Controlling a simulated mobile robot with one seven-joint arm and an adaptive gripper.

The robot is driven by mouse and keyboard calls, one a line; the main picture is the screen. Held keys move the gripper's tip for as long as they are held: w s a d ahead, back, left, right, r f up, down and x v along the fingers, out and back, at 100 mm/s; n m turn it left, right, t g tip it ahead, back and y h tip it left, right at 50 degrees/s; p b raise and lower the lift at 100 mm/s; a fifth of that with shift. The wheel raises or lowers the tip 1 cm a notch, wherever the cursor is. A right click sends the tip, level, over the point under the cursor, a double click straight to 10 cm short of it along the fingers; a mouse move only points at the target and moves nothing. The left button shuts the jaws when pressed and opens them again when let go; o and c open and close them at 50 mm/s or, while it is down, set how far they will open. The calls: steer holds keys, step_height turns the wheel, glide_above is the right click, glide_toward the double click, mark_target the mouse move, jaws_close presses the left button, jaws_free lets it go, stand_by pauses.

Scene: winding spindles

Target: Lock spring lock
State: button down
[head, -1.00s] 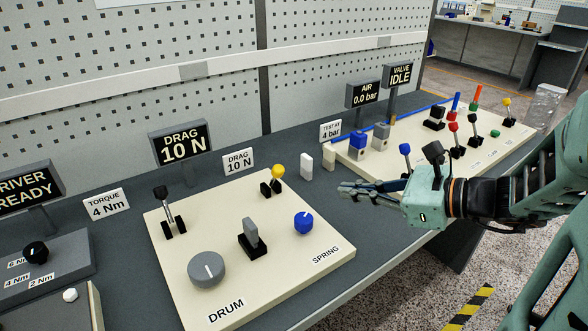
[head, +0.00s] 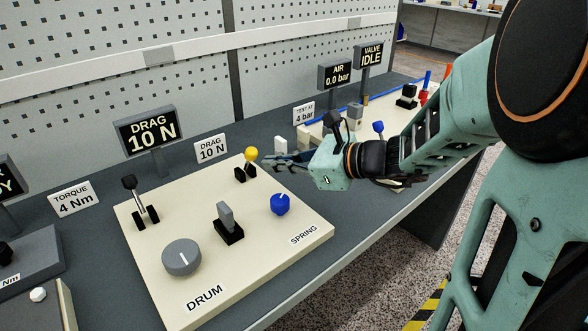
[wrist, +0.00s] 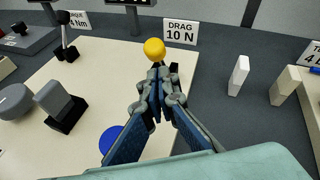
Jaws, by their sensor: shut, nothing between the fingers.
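The cream panel (head: 150,250) carries a blue knob (head: 280,204) near the SPRING label (head: 303,235). Behind it stands a short lever with a yellow ball (head: 250,154) on a black base; no label names it as the lock. My gripper (head: 270,159) is shut and empty, just right of the yellow ball in the head view. In the wrist view my fingertips (wrist: 156,78) point at the yellow ball (wrist: 154,49), and the fingers hide most of its lever. Whether they touch it I cannot tell. The blue knob (wrist: 110,140) is partly covered by a finger.
The panel also holds a black-tipped lever (head: 130,183), a grey switch (head: 226,217) and a grey DRUM dial (head: 182,258). The display (head: 152,137) reads DRAG 10 N. Small white and beige blocks (wrist: 238,75) stand right of the panel.

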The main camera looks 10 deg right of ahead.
steer(key=shift+w+a+r, duration=0.25)
steer(key=shift+w+a, duration=0.05)
steer(key=shift+a, duration=0.3)
steer(key=shift+r, duration=0.1)
steer(key=shift+w+r+p, duration=0.1)
steer(key=shift+r+p, duration=0.15)
steer(key=shift+p, duration=0.65)
steer(key=shift+f+h, duration=0.1)
steer(key=shift+h, duration=0.2)
